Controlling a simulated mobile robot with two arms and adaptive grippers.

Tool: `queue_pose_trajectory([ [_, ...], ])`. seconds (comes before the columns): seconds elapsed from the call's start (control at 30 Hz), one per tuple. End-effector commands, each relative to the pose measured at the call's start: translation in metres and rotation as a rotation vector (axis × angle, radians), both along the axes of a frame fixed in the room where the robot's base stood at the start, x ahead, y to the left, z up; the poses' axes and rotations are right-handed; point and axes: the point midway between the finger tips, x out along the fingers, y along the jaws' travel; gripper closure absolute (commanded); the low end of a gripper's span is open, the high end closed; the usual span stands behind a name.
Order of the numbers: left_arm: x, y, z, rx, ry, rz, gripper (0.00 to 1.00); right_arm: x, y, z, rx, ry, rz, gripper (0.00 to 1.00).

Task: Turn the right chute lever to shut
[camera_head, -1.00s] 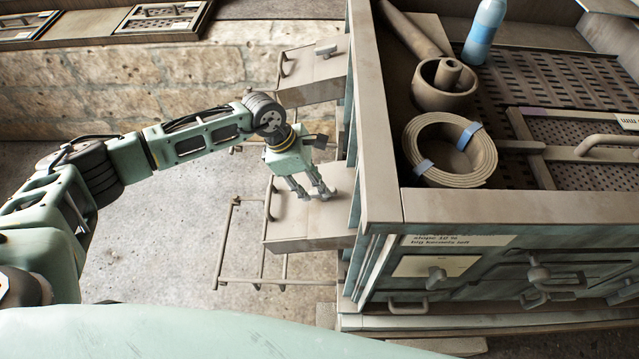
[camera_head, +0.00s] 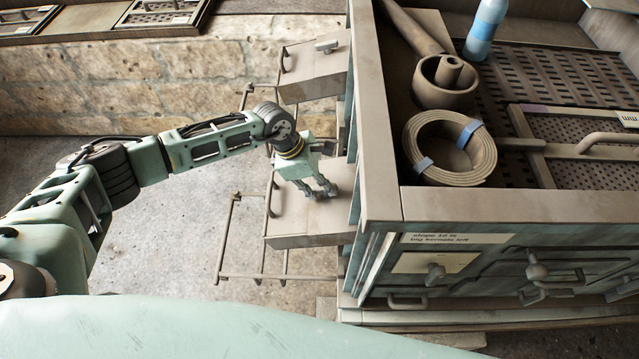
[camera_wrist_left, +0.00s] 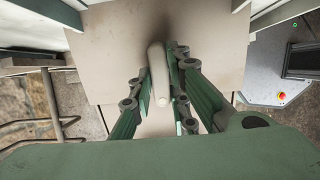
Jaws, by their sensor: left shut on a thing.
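Two box-shaped chutes stick out from the left side of the machine in the head view. The nearer chute (camera_head: 290,232) has my left gripper (camera_head: 319,190) over its top. In the left wrist view, the fingers of this gripper (camera_wrist_left: 161,72) are shut on a pale, rounded lever (camera_wrist_left: 157,62) that stands up between them. In the head view the fingers hide this lever. The farther chute (camera_head: 312,82) carries a similar small lever (camera_head: 326,46) with nothing touching it. I cannot tell from the pictures which chute is called right. My right gripper is not in view.
The machine's wall (camera_head: 378,150) stands close to the right of the gripper. A rail frame (camera_head: 225,235) stands left of the nearer chute. A rolled belt (camera_head: 450,148), a cup-shaped part (camera_head: 445,85) and a blue bottle (camera_head: 486,28) are on the machine's top.

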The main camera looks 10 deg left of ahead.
Motion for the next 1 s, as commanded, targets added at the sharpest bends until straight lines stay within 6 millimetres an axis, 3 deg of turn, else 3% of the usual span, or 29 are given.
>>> queue_pose_trajectory([
  [0.47, -0.001, 0.000, 0.001, -0.004, 0.020, 0.065, 1.00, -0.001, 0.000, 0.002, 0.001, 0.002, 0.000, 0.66],
  [1.0, -0.002, -0.001, 0.002, -0.027, 0.140, 0.497, 1.00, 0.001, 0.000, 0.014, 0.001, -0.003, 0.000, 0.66],
])
